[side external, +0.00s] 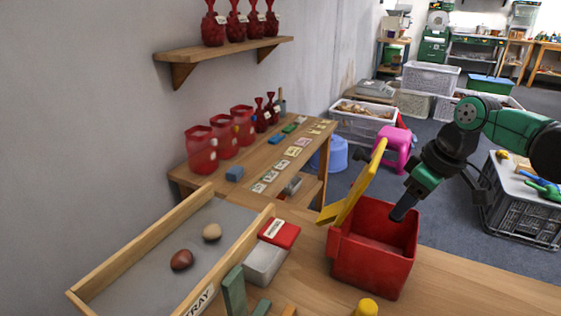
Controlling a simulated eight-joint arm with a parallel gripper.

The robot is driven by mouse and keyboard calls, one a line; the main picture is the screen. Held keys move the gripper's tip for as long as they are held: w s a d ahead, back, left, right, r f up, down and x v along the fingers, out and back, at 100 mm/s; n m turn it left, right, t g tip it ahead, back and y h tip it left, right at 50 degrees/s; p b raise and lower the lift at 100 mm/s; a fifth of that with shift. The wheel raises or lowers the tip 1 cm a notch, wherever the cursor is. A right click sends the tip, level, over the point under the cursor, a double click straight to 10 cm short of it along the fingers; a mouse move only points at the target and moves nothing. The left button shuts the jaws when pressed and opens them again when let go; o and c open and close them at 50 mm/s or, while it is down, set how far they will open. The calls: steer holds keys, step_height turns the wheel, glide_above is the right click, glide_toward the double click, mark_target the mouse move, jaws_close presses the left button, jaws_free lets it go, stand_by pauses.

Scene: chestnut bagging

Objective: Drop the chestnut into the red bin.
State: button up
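A reddish-brown chestnut (181,260) lies on the grey floor of the wood-framed tray (147,240) at lower left. The red bin (373,268) stands on the wooden table at centre right, with its top open. A yellow lid-like panel (356,183) tilts up at the bin's back left edge. My gripper (401,211) points down at the bin's opening, near its right rear rim, far to the right of the chestnut. Its fingers overlap in this view, so I cannot tell whether they are apart. No object shows between them.
A beige, stone-like piece (212,232) lies in the tray beside the chestnut. Green blocks (235,291) and a yellow knob (366,307) are at the front. The table right of the bin is clear.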

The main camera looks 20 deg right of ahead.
steer(key=shift+o, duration=1.2)
steer(key=shift+r, duration=0.1)
steer(key=shift+v, duration=2.75)
steer(key=s+d+f+m+t+h, duration=0.1)
steer(key=s+d+f+m+t, duration=0.1)
steer(key=s+f+m+t, duration=0.2)
steer(key=shift+s+f+m, duration=0.2)
steer(key=shift+s+m, duration=0.1)
steer(key=shift+s, duration=0.65)
